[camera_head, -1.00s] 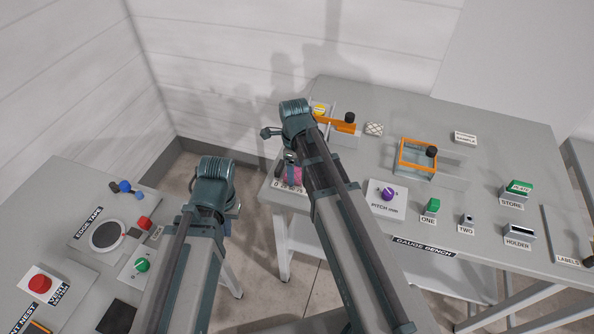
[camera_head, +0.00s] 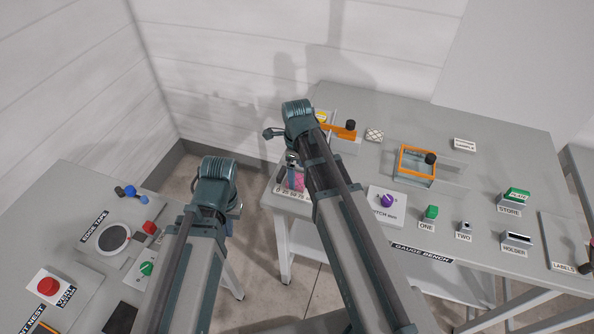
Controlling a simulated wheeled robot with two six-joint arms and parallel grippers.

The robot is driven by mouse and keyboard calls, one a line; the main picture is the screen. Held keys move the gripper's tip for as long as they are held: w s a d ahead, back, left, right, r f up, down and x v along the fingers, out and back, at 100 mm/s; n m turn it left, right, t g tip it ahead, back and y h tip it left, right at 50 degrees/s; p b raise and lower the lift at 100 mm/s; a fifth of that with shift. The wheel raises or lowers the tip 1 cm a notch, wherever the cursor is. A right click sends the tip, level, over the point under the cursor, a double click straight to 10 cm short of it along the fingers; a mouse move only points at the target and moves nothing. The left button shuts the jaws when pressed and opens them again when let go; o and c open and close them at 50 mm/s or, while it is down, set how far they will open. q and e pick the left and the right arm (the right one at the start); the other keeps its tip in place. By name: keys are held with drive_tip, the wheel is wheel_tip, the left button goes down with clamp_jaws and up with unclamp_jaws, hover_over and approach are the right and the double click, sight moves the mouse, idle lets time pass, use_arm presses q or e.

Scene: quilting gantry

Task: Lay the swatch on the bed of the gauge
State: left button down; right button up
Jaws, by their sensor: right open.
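A small pale patch with a dark lattice pattern, which looks like the swatch (camera_head: 374,135), lies flat on the gauge bench behind the gauge. The gauge appears to be the block with an orange frame (camera_head: 402,158) and a black knob, right of the swatch; I cannot make out its bed clearly. My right gripper (camera_head: 272,134) is small in view beyond the bench's left edge, left of the swatch, open and apparently empty. My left gripper (camera_head: 237,211) is mostly hidden behind its own arm, over the gap between the tables, and its jaws cannot be made out.
A second orange device (camera_head: 340,132) stands left of the swatch, partly behind my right arm. A side table (camera_head: 75,225) with buttons stands left.

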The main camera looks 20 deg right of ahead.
sight(297, 180)
use_arm(q)
wheel_tip(297, 180, up, 9)
drive_tip(key=p, duration=0.8)
drive_tip(key=shift+r, duration=0.2)
use_arm(e)
wheel_tip(297, 180, up, 9)
drive_tip(key=shift+r, duration=0.15)
